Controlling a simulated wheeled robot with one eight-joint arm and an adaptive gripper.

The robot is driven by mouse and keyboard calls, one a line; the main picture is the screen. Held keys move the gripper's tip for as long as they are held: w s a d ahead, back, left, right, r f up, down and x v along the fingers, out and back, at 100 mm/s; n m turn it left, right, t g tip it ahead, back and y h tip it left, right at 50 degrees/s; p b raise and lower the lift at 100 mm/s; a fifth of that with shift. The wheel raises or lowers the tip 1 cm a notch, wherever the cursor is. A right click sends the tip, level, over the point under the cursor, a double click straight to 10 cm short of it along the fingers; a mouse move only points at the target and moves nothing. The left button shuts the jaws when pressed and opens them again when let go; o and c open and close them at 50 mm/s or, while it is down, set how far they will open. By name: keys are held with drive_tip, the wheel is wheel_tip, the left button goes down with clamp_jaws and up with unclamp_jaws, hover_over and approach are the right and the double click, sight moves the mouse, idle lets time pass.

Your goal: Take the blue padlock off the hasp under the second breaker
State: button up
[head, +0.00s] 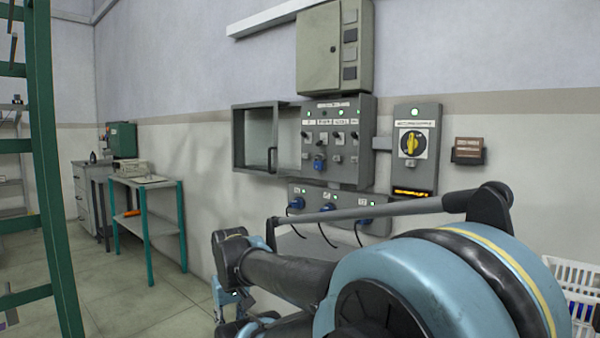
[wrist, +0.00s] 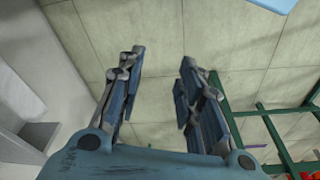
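The blue padlock (head: 319,164) hangs at the lower part of the grey breaker panel (head: 364,150), below the second breaker (head: 325,137) from the left. The hasp behind it is too small to make out. My gripper shows in the wrist view (wrist: 160,78) with its two fingers wide apart and only floor between them. In the head view it is partly seen low at the centre left, below and left of the panel, well apart from the padlock. My arm hides part of it there.
The panel's glazed door (head: 273,140) stands swung out to the left. A lower socket box (head: 375,228) with blue plugs and hanging cables sits under the panel. A yellow rotary switch box (head: 414,172) is to the right. A teal-legged bench (head: 150,183) stands left; open floor lies between.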

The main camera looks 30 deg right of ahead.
drive_tip(key=o, duration=0.4)
drive_tip(key=shift+s+r, duration=0.15)
drive_tip(key=shift+s, duration=0.05)
drive_tip(key=n+t+h, duration=0.5)
drive_tip(key=n+h, duration=1.2)
drive_tip(key=n, duration=0.5)
approach(317, 166)
drive_tip(key=shift+x, duration=4.4)
